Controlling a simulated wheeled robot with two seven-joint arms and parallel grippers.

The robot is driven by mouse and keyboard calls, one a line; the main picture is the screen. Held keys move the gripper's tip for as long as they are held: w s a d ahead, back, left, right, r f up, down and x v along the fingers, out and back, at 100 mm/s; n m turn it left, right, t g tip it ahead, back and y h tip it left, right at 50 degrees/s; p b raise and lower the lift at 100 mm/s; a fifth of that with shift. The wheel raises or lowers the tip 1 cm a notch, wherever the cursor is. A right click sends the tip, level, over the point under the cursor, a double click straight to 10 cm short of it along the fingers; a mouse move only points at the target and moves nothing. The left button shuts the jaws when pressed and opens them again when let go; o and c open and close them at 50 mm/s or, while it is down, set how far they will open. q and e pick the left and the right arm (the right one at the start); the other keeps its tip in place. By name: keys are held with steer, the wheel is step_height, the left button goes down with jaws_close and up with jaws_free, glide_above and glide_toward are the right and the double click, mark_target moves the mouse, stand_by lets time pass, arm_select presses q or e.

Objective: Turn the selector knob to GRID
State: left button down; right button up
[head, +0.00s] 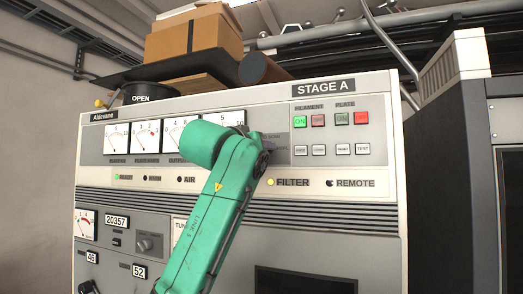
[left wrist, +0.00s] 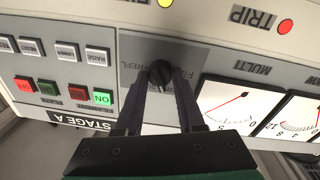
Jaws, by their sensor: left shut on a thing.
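The selector knob (left wrist: 160,72) is small, round and black on a grey label plate (left wrist: 134,48) in the left wrist view, which shows the panel upside down. My left gripper (left wrist: 160,84) has its two dark fingers on either side of the knob and is shut on it. Part of the plate's lettering shows beside the knob, but the fingers hide some of it. I cannot clearly tell which position the knob points to. In the head view my green arm covers the knob, and only the plate's right edge (head: 283,142) shows. My right gripper is not in view.
Several meters (head: 175,134) stand left of the arm. Lit and unlit push buttons (head: 361,118) sit right of the plate. Indicator lamps (head: 271,182) run below. Cardboard boxes (head: 190,40) and a dark cylinder (head: 262,68) lie on top of the cabinet.

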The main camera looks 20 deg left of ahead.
arm_select(q)
steer(key=shift+n, duration=0.4)
steer(key=c, duration=0.8)
jaws_free()
steer(key=shift+o, duration=1.4)
steer(key=shift+w, duration=0.1)
steer(key=s+a+b, duration=0.1)
steer(key=s+b, duration=0.6)
steer(key=s, duration=0.7)
steer(key=shift+s+a+f, duration=0.25)
steer(key=shift+f, duration=0.2)
